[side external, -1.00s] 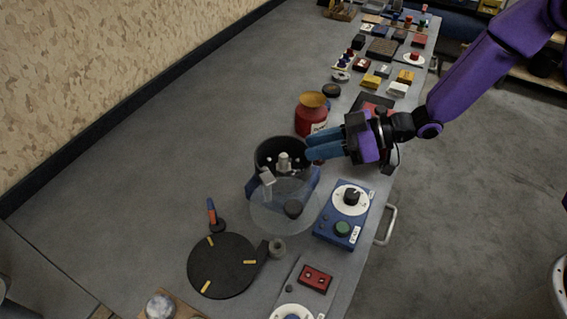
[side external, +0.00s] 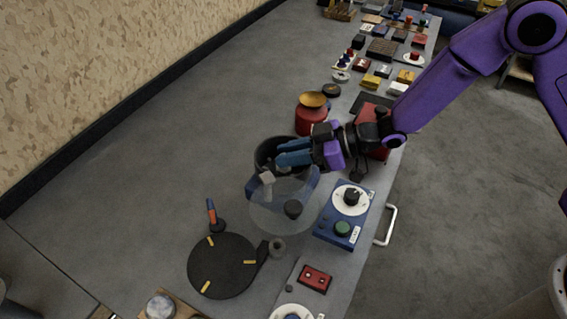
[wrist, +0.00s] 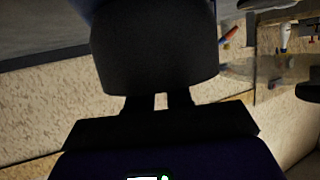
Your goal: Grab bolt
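My gripper (side external: 279,154) reaches in from the right in the side view, its blue fingers over the dark round pot (side external: 262,153). A small gap seems to show between the fingers, but whether they hold anything is unclear. A pale grey, bolt-like piece (side external: 267,178) stands at the pot's front left, just below the fingertips. A second pale grey piece seen earlier inside the pot is hidden behind the fingers. I cannot tell which piece is the bolt. In the wrist view a large dark shape fills the middle, and no bolt can be made out.
A clear round disc (side external: 270,217) lies in front of the pot. A red jar with a yellow top (side external: 312,112) stands behind. A blue box with dials (side external: 343,217) is at the right, and a black turntable (side external: 222,265) at the front left. The bench's left side is clear.

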